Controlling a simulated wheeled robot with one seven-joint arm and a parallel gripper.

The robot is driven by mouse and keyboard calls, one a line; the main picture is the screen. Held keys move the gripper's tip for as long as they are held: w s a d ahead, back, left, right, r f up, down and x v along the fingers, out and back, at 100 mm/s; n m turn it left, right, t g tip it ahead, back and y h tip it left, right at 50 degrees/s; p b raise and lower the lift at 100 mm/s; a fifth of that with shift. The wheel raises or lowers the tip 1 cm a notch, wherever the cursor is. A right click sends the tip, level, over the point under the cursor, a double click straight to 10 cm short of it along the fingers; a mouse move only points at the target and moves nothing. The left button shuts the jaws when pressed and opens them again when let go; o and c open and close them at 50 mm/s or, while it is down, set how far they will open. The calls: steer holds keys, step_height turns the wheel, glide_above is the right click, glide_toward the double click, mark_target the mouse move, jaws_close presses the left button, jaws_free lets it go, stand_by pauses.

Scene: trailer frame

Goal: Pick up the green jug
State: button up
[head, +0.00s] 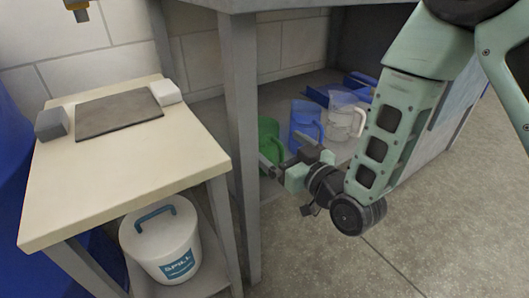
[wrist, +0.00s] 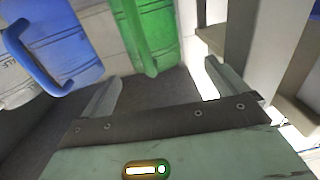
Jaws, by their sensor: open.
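The green jug (head: 268,133) stands on the lower shelf of the grey bench, partly hidden behind the bench leg. In the wrist view, the green jug (wrist: 158,28) is ahead of the fingers, with its handle toward me. My gripper (head: 285,155) is open and empty, low in front of the jug. In the wrist view, my gripper (wrist: 163,82) has its two fingers spread apart, with a gap between them and the jug. The jug's top is out of the wrist view.
A blue jug (head: 303,122) stands just right of the green one, and a clear jug (head: 342,118) beyond it. Blue trays (head: 355,85) lie behind. The bench leg (head: 241,150) is close left of my gripper. A cream table (head: 105,180) with a white spill bucket (head: 160,240) is left.

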mark_target(273, 136)
steer(key=shift+w+d+p+x, duration=0.15)
steer(key=shift+p+x, duration=0.15)
steer(key=shift+x, duration=1.05)
steer(key=shift+w+d+p+x, duration=0.15)
steer(key=shift+p+x, duration=0.15)
steer(key=shift+x, duration=1.05)
steer(key=shift+s+r, duration=0.1)
steer(key=shift+r, duration=0.05)
steer(key=c, duration=1.3)
